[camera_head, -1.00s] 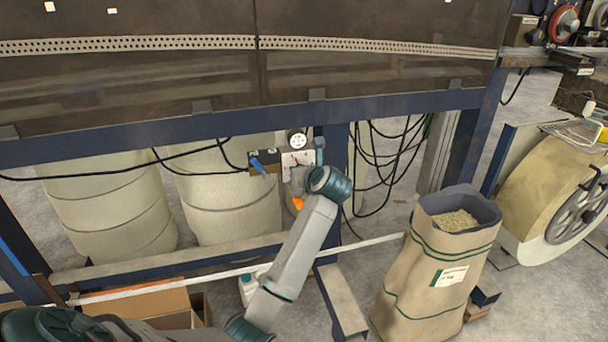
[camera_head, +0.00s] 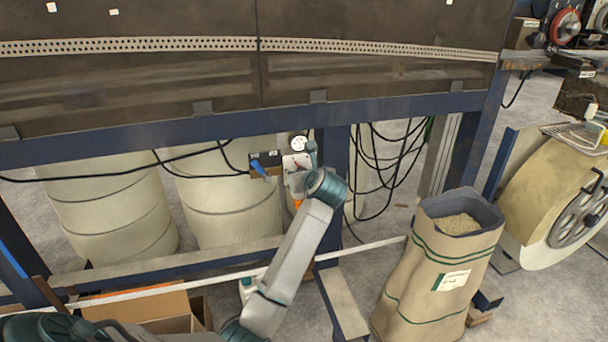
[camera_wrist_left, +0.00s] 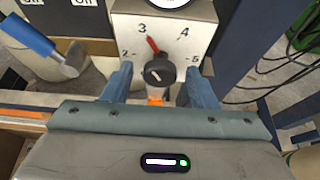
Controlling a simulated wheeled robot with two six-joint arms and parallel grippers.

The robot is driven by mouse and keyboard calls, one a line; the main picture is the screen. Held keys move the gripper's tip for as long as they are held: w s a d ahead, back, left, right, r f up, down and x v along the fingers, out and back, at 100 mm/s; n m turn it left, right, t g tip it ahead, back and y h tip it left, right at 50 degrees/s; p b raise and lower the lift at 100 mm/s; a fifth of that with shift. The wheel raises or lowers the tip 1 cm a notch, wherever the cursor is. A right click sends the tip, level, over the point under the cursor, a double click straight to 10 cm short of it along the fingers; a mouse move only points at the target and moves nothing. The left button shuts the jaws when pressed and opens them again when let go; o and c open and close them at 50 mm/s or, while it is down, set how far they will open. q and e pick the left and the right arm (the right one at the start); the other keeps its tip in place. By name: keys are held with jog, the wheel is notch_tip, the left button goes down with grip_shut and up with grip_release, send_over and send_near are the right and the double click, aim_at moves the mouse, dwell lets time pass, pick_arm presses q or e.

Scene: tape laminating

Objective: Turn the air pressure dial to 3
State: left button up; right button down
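The air pressure dial is a black round knob (camera_wrist_left: 158,72) on a pale panel (camera_head: 297,160). The panel is marked 2, 3, 4 and 5 around the knob. A red pointer (camera_wrist_left: 153,45) points up and slightly left, between 3 and 4 and closer to 3. My left gripper (camera_wrist_left: 160,68) is open, with one blue finger on each side of the knob and visible gaps between. In the head view, my left wrist hides the knob and fingers. My right gripper is in neither view.
A round white gauge (camera_head: 299,143) sits above the dial. A blue lever (camera_head: 259,168) is close on the left. A blue frame post (camera_head: 334,150) and hanging black cables (camera_head: 392,150) are on the right. A pellet sack (camera_head: 425,285) stands at the front right.

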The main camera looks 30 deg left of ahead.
pick_arm(q)
jog(key=v, duration=1)
jog(key=shift+s+d, duration=0.3)
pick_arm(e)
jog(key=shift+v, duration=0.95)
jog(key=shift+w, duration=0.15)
